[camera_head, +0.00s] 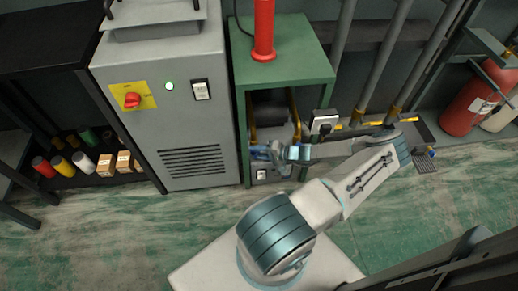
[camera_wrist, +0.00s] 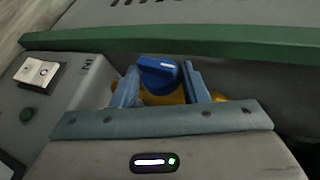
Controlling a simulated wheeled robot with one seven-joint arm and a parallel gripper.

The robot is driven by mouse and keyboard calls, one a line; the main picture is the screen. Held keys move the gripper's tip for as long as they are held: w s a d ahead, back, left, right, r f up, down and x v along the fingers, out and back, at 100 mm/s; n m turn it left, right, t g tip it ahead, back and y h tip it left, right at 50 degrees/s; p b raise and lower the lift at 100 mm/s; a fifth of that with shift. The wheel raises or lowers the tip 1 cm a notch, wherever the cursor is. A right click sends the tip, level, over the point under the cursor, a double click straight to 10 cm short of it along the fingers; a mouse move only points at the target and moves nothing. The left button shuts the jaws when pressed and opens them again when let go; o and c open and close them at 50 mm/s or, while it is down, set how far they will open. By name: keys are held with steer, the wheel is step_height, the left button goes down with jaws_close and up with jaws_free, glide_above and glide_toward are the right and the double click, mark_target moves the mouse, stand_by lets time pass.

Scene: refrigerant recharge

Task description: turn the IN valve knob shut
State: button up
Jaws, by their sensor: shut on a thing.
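The blue valve knob (camera_wrist: 158,72) with a white mark on top sits on a yellow fitting in the wrist view. My gripper (camera_wrist: 160,78) has its two blue-grey fingers on either side of it, shut on the knob. A label (camera_wrist: 84,147) reading IN is on the grey panel left of it. In the head view my gripper (camera_head: 277,154) reaches into the open front of the green stand (camera_head: 300,50). The knob itself is hard to make out there. The wrist body hides the lower part of the fitting.
A grey cabinet (camera_head: 190,125) with a red rotary switch (camera_head: 131,99) stands left. Vertical pipes (camera_head: 385,50) and a red cylinder (camera_head: 470,105) stand right.

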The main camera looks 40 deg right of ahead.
stand_by(0.4)
steer(key=o, duration=0.9)
steer(key=p+v, duration=0.1)
steer(key=v, duration=0.8)
steer(key=p+v, duration=0.1)
steer(key=v, duration=0.4)
steer(key=shift+w+r+p, duration=0.1)
steer(key=shift+r+p, duration=0.2)
